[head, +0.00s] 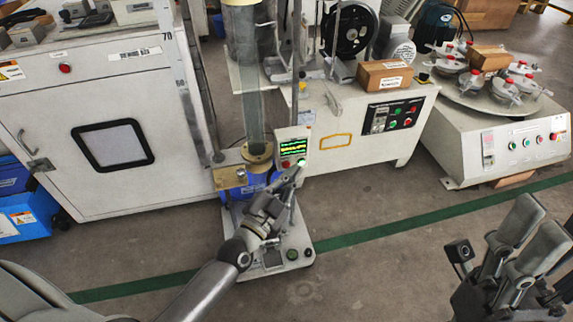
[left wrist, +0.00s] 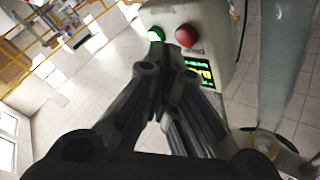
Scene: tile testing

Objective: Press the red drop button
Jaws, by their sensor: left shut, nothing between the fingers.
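The small control box (head: 293,146) has a display with green and yellow text, and two buttons below it. The red button (head: 286,164) is on the left and the lit green button (head: 301,162) is on the right. In the left wrist view the box is upside down, with the red button (left wrist: 187,35) right of the green button (left wrist: 156,34). My left gripper (head: 294,173) is shut and empty, its tips close to the green button; I cannot tell whether they touch. My right gripper (head: 543,218) is open and empty at the lower right.
A clear vertical tube (head: 249,85) stands left of the box. A white cabinet (head: 110,110) is at the left. A bench with a panel of buttons (head: 398,116) and a round-table machine (head: 525,145) stand at the right. The floor in front is mostly clear.

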